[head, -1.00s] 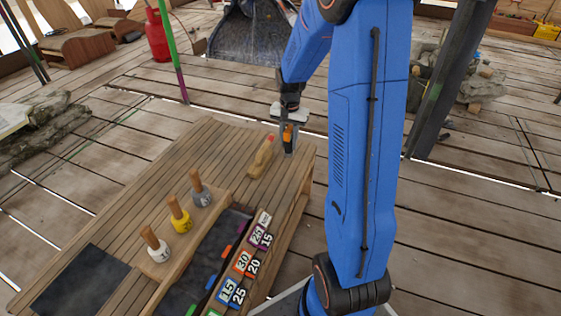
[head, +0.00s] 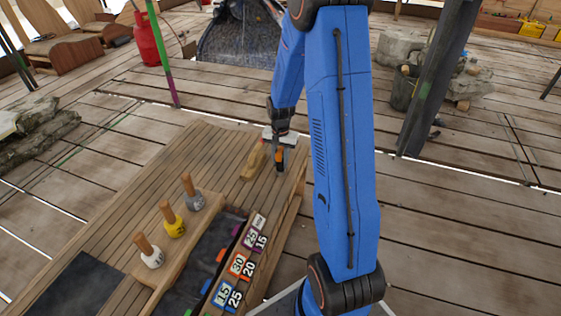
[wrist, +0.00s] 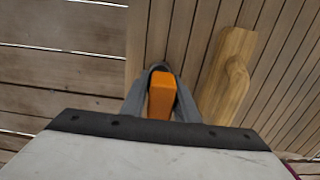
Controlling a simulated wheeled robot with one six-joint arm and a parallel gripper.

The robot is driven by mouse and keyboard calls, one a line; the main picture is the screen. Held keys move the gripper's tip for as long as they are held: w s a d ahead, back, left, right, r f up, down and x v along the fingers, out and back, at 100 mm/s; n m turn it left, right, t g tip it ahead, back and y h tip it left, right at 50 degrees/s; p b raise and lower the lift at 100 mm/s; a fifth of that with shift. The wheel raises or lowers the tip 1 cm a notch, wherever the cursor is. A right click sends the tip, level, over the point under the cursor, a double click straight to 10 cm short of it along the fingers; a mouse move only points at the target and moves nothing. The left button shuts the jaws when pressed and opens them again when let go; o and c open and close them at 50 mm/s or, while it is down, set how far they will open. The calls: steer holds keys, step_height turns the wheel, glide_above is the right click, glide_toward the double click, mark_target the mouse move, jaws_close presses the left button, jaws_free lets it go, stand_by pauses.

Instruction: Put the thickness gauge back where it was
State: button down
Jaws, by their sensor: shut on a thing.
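My gripper (head: 280,160) is shut on an orange piece, which I take to be the thickness gauge (wrist: 161,95). Only its orange part shows clearly between the fingers in the wrist view; the rest is hidden. In the head view the gripper points down over the far right end of the wooden table (head: 150,165), just right of a wooden hand tool (head: 255,162). That tool also shows right of the fingers in the wrist view (wrist: 228,75). I cannot tell whether the gauge touches the table.
Three wooden-handled tools, white (head: 149,252), yellow (head: 172,222) and grey (head: 192,194), stand in a wooden rack. Beside it is a dark tray (head: 205,262) with coloured tabs and numbered labels (head: 241,266). A dark mat (head: 82,287) lies at near left. The table's far left is clear.

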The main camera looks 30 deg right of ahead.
steer(key=c, duration=1.4)
jaws_free()
steer(key=shift+f, duration=0.2)
steer(key=shift+r, duration=0.1)
step_height(320, 180, up, 12)
steer(key=shift+f, duration=0.25)
steer(key=shift+s+a+r, duration=0.15)
steer(key=shift+r, duration=0.4)
steer(key=s+a+r+n+t, duration=0.2)
steer(key=s+a+r+n, duration=0.3)
steer(key=s+a+r, duration=0.7)
steer(key=s+a+r+n+t, duration=0.1)
steer(key=s, duration=0.5)
steer(key=s+a+r+n+t, duration=0.1)
steer(key=s+r+n, duration=0.1)
steer(key=s, duration=0.4)
steer(key=s+a+r+n, duration=0.1)
steer(key=s+n, duration=0.1)
steer(key=s, duration=0.4)
steer(key=shift+a+r+t, duration=0.25)
steer(key=shift+t, duration=0.15)
